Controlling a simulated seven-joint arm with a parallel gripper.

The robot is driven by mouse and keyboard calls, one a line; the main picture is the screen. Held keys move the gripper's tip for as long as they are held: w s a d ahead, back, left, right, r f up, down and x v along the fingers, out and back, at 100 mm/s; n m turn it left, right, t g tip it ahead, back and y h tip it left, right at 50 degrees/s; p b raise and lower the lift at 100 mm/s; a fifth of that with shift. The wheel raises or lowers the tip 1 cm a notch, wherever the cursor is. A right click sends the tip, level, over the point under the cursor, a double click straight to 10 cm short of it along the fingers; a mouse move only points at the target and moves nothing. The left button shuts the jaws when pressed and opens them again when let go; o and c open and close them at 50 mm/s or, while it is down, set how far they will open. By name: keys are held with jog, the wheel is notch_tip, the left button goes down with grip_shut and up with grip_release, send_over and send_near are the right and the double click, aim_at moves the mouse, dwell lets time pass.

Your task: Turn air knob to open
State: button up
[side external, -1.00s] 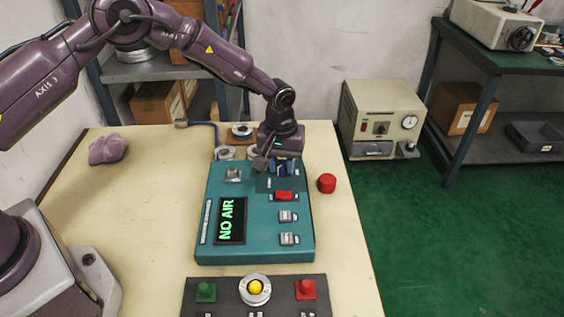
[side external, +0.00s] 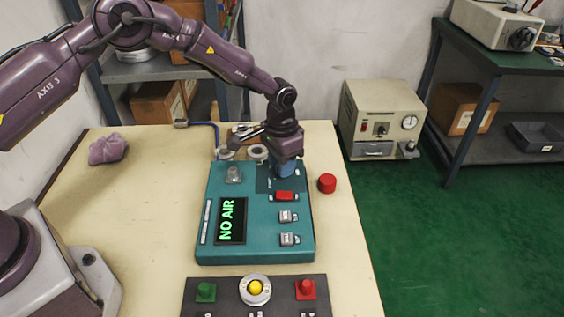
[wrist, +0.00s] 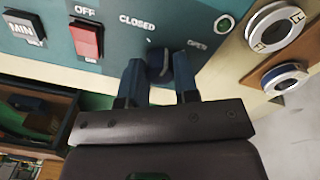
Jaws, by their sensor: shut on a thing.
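The air knob (wrist: 158,66) is a dark, narrow knob on the teal control box (side external: 262,249), between the CLOSED and OPEN labels in the wrist view. My gripper (wrist: 158,70) has its two blue fingers on either side of the knob and is shut on it. In the side view my gripper (side external: 285,168) points straight down at the box's far right part and hides the knob. The knob's exact pointing is hard to read. The display (side external: 231,221) on the box reads NO AIR in green.
A red rocker switch (side external: 284,196) marked OFF sits close to my gripper, with grey switches (side external: 287,217) below it. A red cap (side external: 327,184) lies right of the box. Bearing rings (side external: 258,152) stand behind it. A button panel (side external: 256,307) lies in front.

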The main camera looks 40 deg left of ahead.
jog(key=m, duration=0.3)
jog(key=shift+m, duration=2.4)
jog(key=o, duration=0.9)
jog(key=r, duration=1.3)
jog(key=shift+w+a, duration=0.15)
jog(key=shift+w, duration=0.05)
